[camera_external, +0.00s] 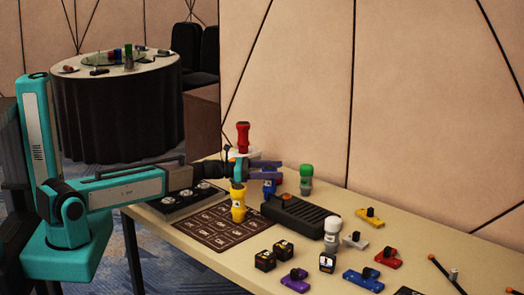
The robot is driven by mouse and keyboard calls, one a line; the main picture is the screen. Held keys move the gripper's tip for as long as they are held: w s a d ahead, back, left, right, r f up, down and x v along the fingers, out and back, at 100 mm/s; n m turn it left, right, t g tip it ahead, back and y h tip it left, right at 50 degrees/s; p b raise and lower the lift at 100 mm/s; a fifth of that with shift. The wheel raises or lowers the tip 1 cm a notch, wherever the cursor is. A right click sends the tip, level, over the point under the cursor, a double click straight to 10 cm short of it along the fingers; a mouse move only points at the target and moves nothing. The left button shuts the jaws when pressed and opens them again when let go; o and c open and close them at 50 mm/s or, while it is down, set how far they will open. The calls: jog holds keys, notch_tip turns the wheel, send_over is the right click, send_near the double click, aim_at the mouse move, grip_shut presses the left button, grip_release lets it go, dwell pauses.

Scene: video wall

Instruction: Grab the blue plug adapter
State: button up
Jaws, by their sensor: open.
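An upright blue plug adapter (269,187) with a paler lower part stands on the table, partly hidden behind my gripper. My gripper (279,168) is open, its blue-purple fingers level and pointing right at the height of the adapter's top. The fingers overlap the adapter in this view; I cannot tell whether it is between them or whether they touch it. A separate flat blue piece (362,281) with a black knob lies at the front right of the table.
Upright yellow (238,203), green (306,180), red (243,136) and white (332,234) pieces stand around my gripper. A black ridged device (300,215) lies to the right, a dark printed mat (212,232) in front. Several small coloured pieces cover the table's right part.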

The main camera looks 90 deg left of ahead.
jog(key=shift+w, duration=1.25)
jog(key=c, duration=1.6)
jog(key=shift+o, duration=0.2)
jog(key=shift+r, duration=0.15)
notch_tip(320, 180, up, 10)
